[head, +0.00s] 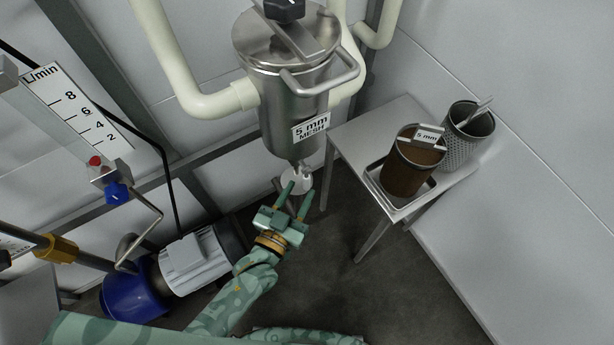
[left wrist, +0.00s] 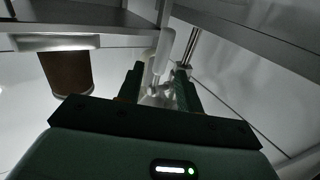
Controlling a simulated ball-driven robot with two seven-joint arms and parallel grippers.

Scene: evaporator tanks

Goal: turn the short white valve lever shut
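The short white valve lever (left wrist: 163,50) shows in the left wrist view as a pale bar beyond my fingers, pointing up the picture. In the head view a white piece at the valve (head: 295,175) sits under the outlet of the steel strainer vessel (head: 290,105), partly hidden by my fingers. My left gripper (head: 299,189) reaches up to it from below. Its two fingers stand apart, and in the left wrist view (left wrist: 160,80) the lever appears in line with the gap between them. I cannot tell whether either finger touches it. My right gripper is not in view.
A steel side table (head: 345,135) stands right of the valve with a tray, a brown-filled mesh basket (head: 411,170) and an empty mesh basket (head: 470,132). A pump motor (head: 195,262) is at lower left. Cream pipes (head: 215,103) flank the vessel. Open floor lies lower right.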

